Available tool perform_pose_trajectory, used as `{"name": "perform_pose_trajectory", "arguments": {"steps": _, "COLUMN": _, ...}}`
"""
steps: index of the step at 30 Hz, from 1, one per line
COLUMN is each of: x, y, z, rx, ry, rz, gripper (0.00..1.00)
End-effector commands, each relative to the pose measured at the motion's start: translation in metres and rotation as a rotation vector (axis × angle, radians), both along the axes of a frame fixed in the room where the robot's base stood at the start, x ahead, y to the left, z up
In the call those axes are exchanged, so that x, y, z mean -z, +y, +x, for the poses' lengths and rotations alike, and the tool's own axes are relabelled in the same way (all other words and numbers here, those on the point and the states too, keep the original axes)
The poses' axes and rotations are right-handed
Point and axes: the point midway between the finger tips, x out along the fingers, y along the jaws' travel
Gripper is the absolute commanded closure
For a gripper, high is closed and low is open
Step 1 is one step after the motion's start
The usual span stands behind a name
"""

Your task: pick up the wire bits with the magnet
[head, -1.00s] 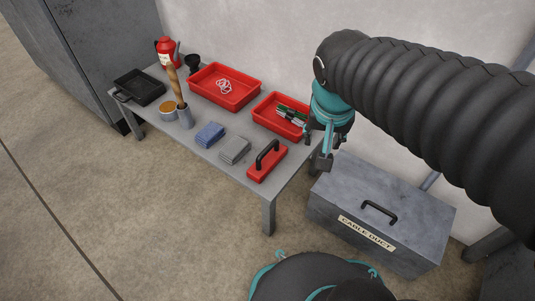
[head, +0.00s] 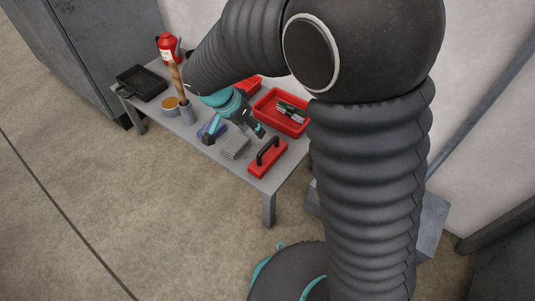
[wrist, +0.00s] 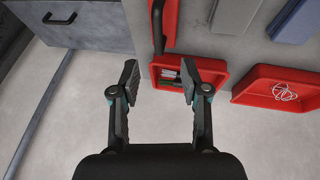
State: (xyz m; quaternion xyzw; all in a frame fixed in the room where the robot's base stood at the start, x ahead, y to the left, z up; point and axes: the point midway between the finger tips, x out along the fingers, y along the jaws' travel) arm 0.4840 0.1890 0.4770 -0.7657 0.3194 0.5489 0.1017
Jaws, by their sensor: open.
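The magnet appears to be the red block with a black handle (head: 267,162), lying at the front right of the table. It also shows at the top of the wrist view (wrist: 171,20). Thin white loops (wrist: 284,92), perhaps the wire bits, lie in a red tray (wrist: 247,92) at the right of the wrist view. In the head view my arm hides these loops and most of that tray. My gripper (head: 234,135) is open and empty above the table, left of the magnet and near the folded cloths. Its fingers also show in the wrist view (wrist: 159,78).
A second red tray (head: 266,112) holds green and silver items (head: 291,112). Blue and grey cloths (head: 234,147) lie near the gripper. A brush in a cup (head: 187,114), an amber-topped tin (head: 169,104), a black tray (head: 142,83) and a red can (head: 167,44) stand left.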

Motion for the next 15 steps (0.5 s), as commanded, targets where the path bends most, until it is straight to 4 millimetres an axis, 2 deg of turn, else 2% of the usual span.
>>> {"name": "perform_pose_trajectory", "arguments": {"steps": 1, "x": 0.011, "y": -0.005, "z": 0.001, "rx": 0.001, "ry": 0.004, "rz": -0.003, "gripper": 0.54}}
{"name": "perform_pose_trajectory", "arguments": {"steps": 6, "x": 0.039, "y": -0.017, "z": 0.007, "rx": 0.002, "ry": 0.004, "rz": -0.002, "gripper": 0.54}}
{"name": "perform_pose_trajectory", "arguments": {"steps": 10, "x": 0.053, "y": -0.023, "z": 0.011, "rx": 0.001, "ry": 0.003, "rz": 0.000, "gripper": 0.54}}
{"name": "perform_pose_trajectory", "arguments": {"steps": 15, "x": 0.061, "y": -0.027, "z": 0.012, "rx": 0.002, "ry": 0.002, "rz": 0.000, "gripper": 0.54}}
